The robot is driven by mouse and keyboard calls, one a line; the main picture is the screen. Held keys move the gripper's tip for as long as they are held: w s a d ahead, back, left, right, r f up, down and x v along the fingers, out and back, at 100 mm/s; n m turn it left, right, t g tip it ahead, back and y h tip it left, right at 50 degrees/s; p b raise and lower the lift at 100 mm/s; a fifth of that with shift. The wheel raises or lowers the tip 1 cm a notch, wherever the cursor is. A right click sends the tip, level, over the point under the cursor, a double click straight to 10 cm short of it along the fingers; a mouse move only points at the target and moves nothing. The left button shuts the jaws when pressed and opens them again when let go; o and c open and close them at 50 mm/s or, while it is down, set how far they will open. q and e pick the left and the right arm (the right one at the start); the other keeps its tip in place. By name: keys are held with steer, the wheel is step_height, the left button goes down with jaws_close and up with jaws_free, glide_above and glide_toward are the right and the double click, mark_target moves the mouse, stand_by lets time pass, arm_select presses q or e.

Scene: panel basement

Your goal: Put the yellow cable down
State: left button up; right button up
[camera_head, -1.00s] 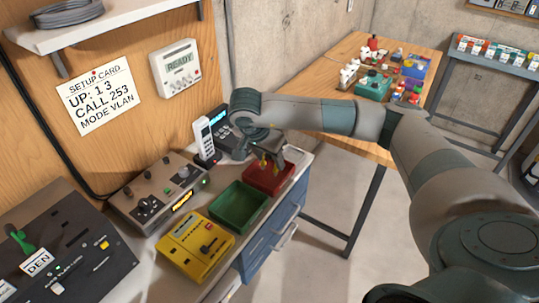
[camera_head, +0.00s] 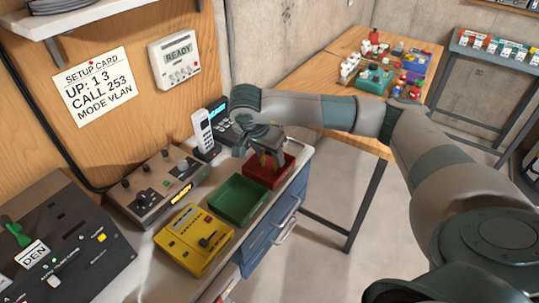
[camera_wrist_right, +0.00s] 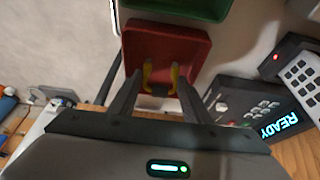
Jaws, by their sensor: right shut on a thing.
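The yellow cable (camera_wrist_right: 175,78) shows as two short yellow pieces between my right fingers in the right wrist view. A dark part lies between them. My right gripper (camera_head: 268,162) is shut on it, just over the red tray (camera_head: 284,179). In the head view the yellow (camera_head: 264,159) is mostly hidden by the fingers. The red tray also shows in the right wrist view (camera_wrist_right: 190,36), behind the cable. I cannot tell whether the cable touches the tray's floor. My left gripper is not in view.
A green tray (camera_head: 237,201) stands next to the red tray. A yellow device (camera_head: 193,240), a grey knobbed box (camera_head: 150,190) and a cordless phone (camera_head: 203,131) stand close by. A READY panel (camera_head: 174,62) is on the wall. Open floor lies right of the cabinet.

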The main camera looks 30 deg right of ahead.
steer(key=o, duration=1)
steer(key=shift+o, duration=0.2)
steer(key=shift+r, duration=0.15)
steer(key=shift+r+p, duration=0.6)
steer(key=shift+p, duration=0.3)
steer(key=shift+a+r+b, duration=0.1)
steer(key=shift+a+b, duration=0.05)
steer(key=shift+b, duration=0.2)
steer(key=b+v, duration=0.2)
steer(key=v, duration=0.9)
steer(key=shift+r+b, duration=0.3)
steer(key=shift+b, duration=0.1)
